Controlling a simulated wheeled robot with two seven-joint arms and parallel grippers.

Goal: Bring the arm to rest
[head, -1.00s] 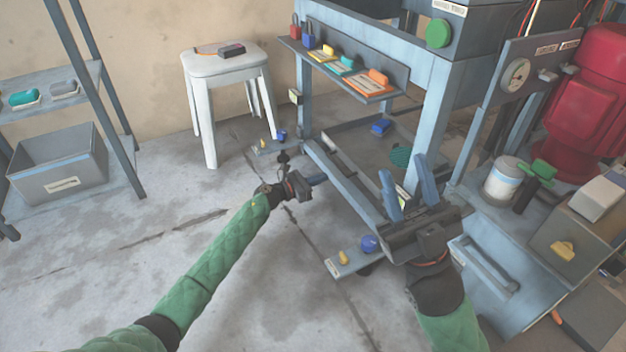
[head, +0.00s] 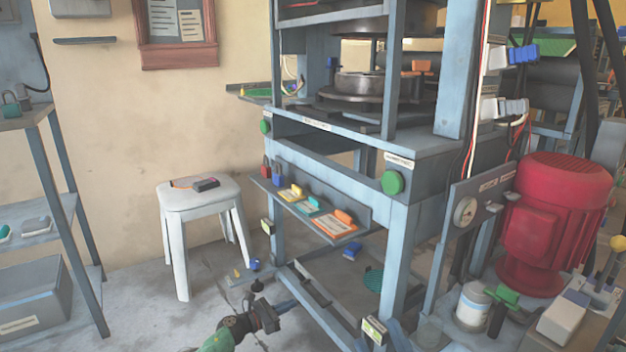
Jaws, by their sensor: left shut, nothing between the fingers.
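My left gripper (head: 286,306) is low in the head view, at the end of the green-sleeved arm. It is shut and empty, in front of the lower left side of the blue-grey plate press (head: 345,180). I cannot tell whether it touches the frame.
A white stool (head: 199,196) stands left of the press, and a shelf (head: 45,205) is at far left. The press's tool ledge (head: 312,212) juts out above my left gripper. A red motor (head: 555,225) and a white can (head: 473,305) are at right. Floor between shelf and press is mostly clear.

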